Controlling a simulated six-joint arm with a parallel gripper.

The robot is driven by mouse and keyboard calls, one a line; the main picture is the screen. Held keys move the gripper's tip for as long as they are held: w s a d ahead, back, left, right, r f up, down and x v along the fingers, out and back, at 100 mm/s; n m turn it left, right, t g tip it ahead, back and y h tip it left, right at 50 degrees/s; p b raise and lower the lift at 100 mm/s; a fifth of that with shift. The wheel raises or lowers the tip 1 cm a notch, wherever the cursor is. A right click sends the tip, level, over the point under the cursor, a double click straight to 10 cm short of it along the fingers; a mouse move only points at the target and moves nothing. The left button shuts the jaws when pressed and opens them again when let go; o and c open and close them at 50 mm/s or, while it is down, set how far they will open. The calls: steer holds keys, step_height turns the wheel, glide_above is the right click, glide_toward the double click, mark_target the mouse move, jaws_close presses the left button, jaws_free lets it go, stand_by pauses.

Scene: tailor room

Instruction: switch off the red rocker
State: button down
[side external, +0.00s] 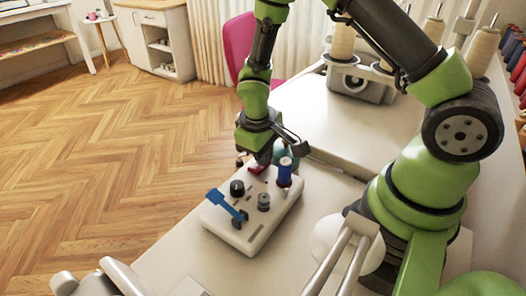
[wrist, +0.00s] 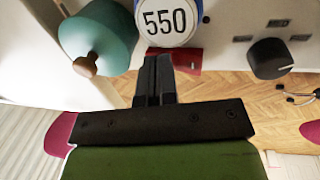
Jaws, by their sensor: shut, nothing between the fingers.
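The red rocker (side external: 256,169) is at the far end of a pale control box (side external: 215,222) in the side external view, partly hidden by my gripper (side external: 262,158). In the wrist view a red piece, apparently the rocker (wrist: 188,61), shows just beside and behind my fingertips (wrist: 158,60). My gripper points down at it, with its fingers together and empty. I cannot tell whether the fingertips touch the rocker, nor which way it is tipped.
Close by are a blue spool (side external: 285,174) with a white "550" label (wrist: 166,20) and a teal object (wrist: 98,38) with a wooden tip. A sewing machine (side external: 358,84) stands behind.

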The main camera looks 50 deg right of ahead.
steer(key=shift+a+r, duration=0.2)
steer(key=shift+a, duration=0.5)
steer(key=shift+r, duration=0.1)
step_height(320, 180, up, 14)
steer(key=d, duration=0.2)
steer(key=shift+d, duration=0.1)
steer(key=s+a+r+m+t+y, duration=0.3)
steer(key=s+r+t, duration=0.4)
steer(key=s+r, duration=0.4)
steer(key=s+a+m, duration=0.1)
steer(key=s+a, duration=0.1)
steer(key=s, duration=0.1)
steer(key=shift+r+y, duration=0.35)
steer(key=shift+y, duration=0.05)
